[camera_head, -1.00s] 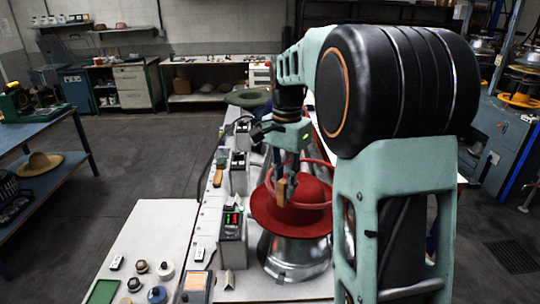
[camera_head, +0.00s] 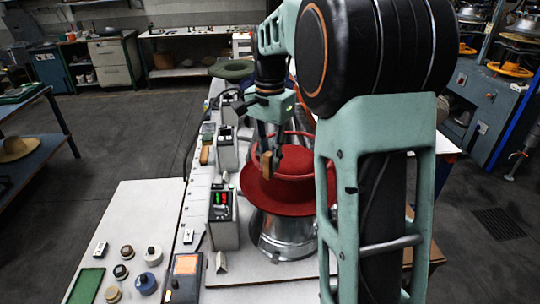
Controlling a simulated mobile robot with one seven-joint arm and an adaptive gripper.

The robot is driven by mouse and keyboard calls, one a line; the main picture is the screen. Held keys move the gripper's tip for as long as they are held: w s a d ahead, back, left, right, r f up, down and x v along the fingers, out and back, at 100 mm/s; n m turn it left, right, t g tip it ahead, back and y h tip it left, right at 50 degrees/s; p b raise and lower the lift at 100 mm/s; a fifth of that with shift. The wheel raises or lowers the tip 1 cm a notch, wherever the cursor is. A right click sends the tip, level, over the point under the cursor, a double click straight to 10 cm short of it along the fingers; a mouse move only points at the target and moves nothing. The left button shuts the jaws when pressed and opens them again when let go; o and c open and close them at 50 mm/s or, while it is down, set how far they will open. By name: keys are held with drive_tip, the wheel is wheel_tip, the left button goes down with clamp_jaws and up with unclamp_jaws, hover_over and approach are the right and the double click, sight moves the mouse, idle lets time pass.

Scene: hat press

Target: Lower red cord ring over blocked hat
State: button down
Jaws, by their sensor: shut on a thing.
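The red hat (camera_head: 278,196) sits brim-out on a shiny metal block stand (camera_head: 284,236) on the white bench. The red cord ring (camera_head: 296,176) is around or just above the hat's crown; its far side shows behind the crown. Red on red makes its exact height hard to tell. My gripper (camera_head: 268,163) is at the near left side of the crown, shut on a tan piece (camera_head: 266,166) at the ring's edge. My arm hides the right part of the hat and ring.
A control box with green and red lights (camera_head: 222,204) stands left of the hat, with more boxes (camera_head: 228,150) behind it. A green hat (camera_head: 232,69) lies at the back.

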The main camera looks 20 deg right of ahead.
sight(270, 175)
wheel_tip(270, 175, down, 6)
drive_tip(key=b, duration=0.4)
drive_tip(key=shift+r, duration=0.15)
drive_tip(key=shift+f+b, duration=1.1)
drive_tip(key=shift+f, duration=0.95)
drive_tip(key=c, duration=1.8)
unclamp_jaws()
drive_tip(key=shift+o, duration=0.2)
drive_tip(key=shift+r+p, duration=3.35)
drive_tip(key=shift+r, duration=0.45)
